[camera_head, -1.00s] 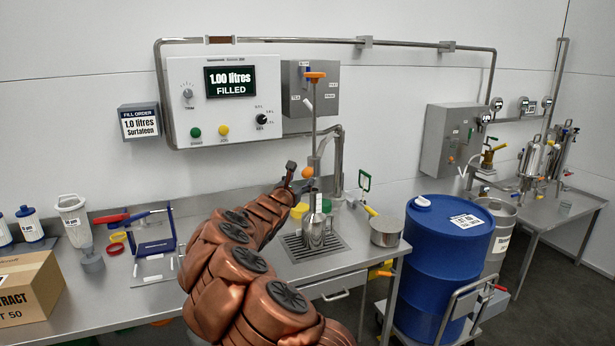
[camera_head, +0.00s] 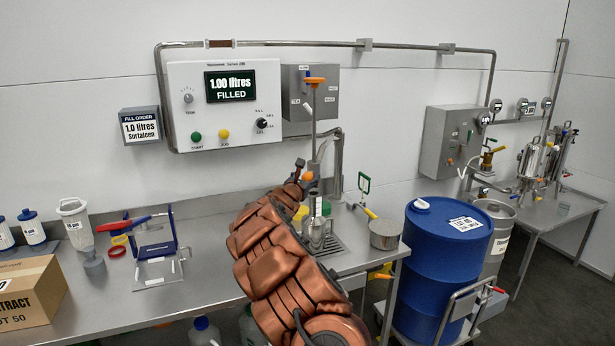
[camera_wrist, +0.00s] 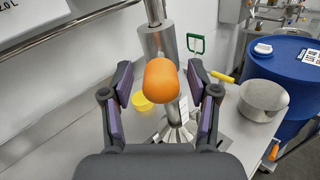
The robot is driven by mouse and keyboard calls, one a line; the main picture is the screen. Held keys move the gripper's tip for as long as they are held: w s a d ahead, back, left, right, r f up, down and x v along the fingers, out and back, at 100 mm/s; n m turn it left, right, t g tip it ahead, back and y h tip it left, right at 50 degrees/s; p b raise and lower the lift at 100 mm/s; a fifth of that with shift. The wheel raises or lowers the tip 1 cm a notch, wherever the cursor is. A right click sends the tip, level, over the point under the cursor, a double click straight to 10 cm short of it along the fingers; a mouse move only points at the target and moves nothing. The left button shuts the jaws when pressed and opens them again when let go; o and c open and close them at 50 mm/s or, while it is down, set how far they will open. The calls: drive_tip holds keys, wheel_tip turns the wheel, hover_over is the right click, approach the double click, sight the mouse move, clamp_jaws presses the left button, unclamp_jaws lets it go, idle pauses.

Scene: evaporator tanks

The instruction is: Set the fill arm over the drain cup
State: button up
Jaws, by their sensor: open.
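The fill arm's orange knob (camera_head: 309,176) is beside the upright fill pipe (camera_head: 314,125), above the steel bench. In the wrist view the knob (camera_wrist: 161,80) sits between my gripper's two spread fingers (camera_wrist: 160,84), with gaps on both sides. My gripper (camera_head: 300,170) shows small in the head view, close to the knob. A steel vessel (camera_head: 317,230) stands upright over the drain grate (camera_head: 331,244), partly behind my arm. A yellow cup (camera_wrist: 142,102) lies left of the knob in the wrist view. I cannot tell which thing is the drain cup.
A steel pan (camera_head: 384,235) with a yellow handle sits right of the grate. A blue drum (camera_head: 445,255) stands beyond the bench's right end. The control panel (camera_head: 223,105) reads 1.00 litres, filled. A blue frame (camera_head: 155,240) and a carton (camera_head: 25,292) are to the left.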

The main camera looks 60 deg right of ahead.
drive_tip(key=shift+d, duration=0.25)
clamp_jaws()
idle(0.5)
